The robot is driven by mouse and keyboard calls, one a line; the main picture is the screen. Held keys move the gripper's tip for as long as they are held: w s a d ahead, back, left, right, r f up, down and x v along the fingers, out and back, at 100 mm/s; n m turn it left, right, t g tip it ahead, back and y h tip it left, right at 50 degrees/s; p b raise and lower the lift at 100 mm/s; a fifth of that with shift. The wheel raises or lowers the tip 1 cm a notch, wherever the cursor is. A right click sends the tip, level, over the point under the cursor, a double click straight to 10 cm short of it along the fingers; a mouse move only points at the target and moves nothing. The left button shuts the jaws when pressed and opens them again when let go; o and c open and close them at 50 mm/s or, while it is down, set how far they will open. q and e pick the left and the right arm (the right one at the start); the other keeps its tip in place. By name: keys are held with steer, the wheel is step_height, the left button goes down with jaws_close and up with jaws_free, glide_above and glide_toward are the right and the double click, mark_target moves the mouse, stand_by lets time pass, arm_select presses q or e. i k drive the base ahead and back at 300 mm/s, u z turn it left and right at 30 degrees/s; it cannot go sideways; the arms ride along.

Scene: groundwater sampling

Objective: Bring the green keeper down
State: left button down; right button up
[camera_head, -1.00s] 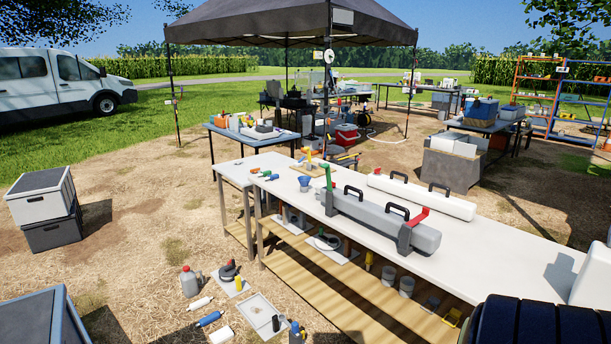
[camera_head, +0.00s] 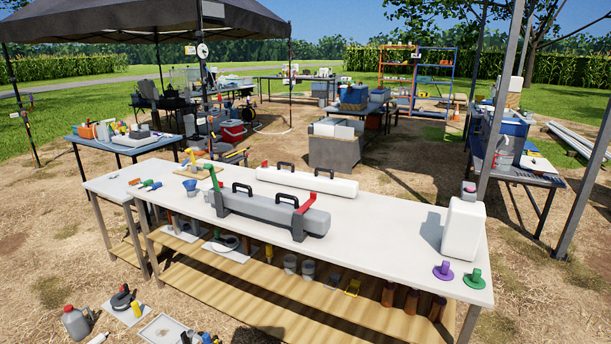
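A long grey case (camera_head: 262,215) with two black handles lies on the white table. How either keeper meets the case is too small to tell. Neither of my grippers is in view.
A white case (camera_head: 308,183) with black handles lies behind the grey one. A white jug (camera_head: 463,228), a purple piece (camera_head: 443,269) and a green piece (camera_head: 474,278) stand at the table's right end. The white table (camera_head: 375,240) is clear between jug and grey case.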

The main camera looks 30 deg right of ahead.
mark_target(209, 166)
steer(key=z, duration=1.1)
steer(key=k, duration=0.25)
steer(key=u, duration=1.9)
steer(key=i, duration=1.95)
steer(key=z, duration=0.9)
steer(key=i, duration=0.9)
steer(key=z, duration=0.65)
